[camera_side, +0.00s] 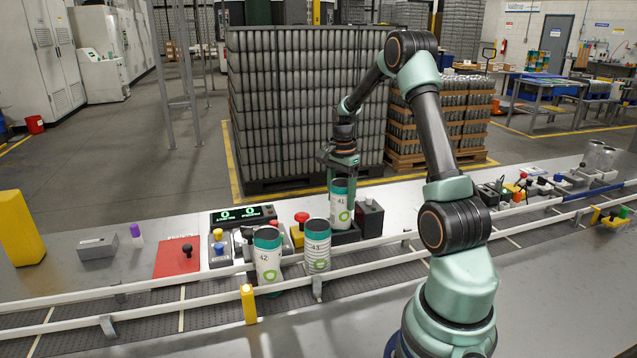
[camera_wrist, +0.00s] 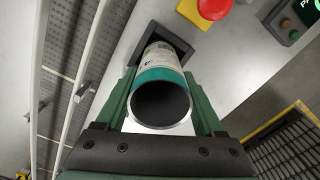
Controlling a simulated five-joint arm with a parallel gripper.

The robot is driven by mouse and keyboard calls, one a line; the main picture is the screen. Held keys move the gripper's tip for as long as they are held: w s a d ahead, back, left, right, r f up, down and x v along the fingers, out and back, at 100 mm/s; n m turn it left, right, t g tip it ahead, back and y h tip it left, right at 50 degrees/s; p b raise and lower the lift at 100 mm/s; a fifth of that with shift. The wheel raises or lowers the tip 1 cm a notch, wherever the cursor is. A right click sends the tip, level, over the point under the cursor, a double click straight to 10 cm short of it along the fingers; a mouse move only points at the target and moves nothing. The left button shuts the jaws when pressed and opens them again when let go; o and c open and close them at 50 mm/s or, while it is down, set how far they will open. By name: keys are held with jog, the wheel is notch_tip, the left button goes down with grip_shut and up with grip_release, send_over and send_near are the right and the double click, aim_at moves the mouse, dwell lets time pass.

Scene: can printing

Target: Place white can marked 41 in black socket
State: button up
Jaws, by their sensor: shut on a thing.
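The white can marked 41 (camera_side: 340,207), with a green band at its top, stands upright between the fingers of my gripper (camera_side: 342,190) in the side view. The black socket (camera_side: 346,236) is directly under it. In the wrist view the can (camera_wrist: 162,62) shows its dark open end, with my green gripper fingers (camera_wrist: 162,80) shut along both sides. Its far end lies within the square black socket frame (camera_wrist: 151,29). The can's bottom edge is hidden, so I cannot tell whether it rests on the socket floor.
Cans marked 42 (camera_side: 267,258) and 43 (camera_side: 317,247) stand on the conveyor (camera_side: 210,294) in front, behind a white rail. A red emergency button (camera_side: 302,217) is left of the socket, and a dark box (camera_side: 369,217) is close on its right.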

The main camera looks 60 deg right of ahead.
jog(key=shift+f, duration=0.1)
jog(key=o, duration=1.3)
notch_tip(320, 180, up, 12)
jog(key=shift+f, duration=0.1)
jog(key=shift+w+a+r, duration=0.1)
jog(key=shift+r, duration=0.2)
jog(key=a+r+n+t+h, duration=0.1)
jog(key=a+r+n+t, duration=0.1)
jog(key=a+n, duration=0.7)
jog(key=a+r+n+t, duration=0.25)
jog(key=a+n, duration=0.25)
jog(key=a, duration=0.9)
jog(key=s+a+f+n+t+y, duration=0.1)
jog(key=s+a+n, duration=0.2)
jog(key=a+n, duration=0.4)
jog(key=shift+s+a+f+n, duration=0.25)
jog(key=shift+a+f+n, duration=0.05)
jog(key=shift+a, duration=0.45)
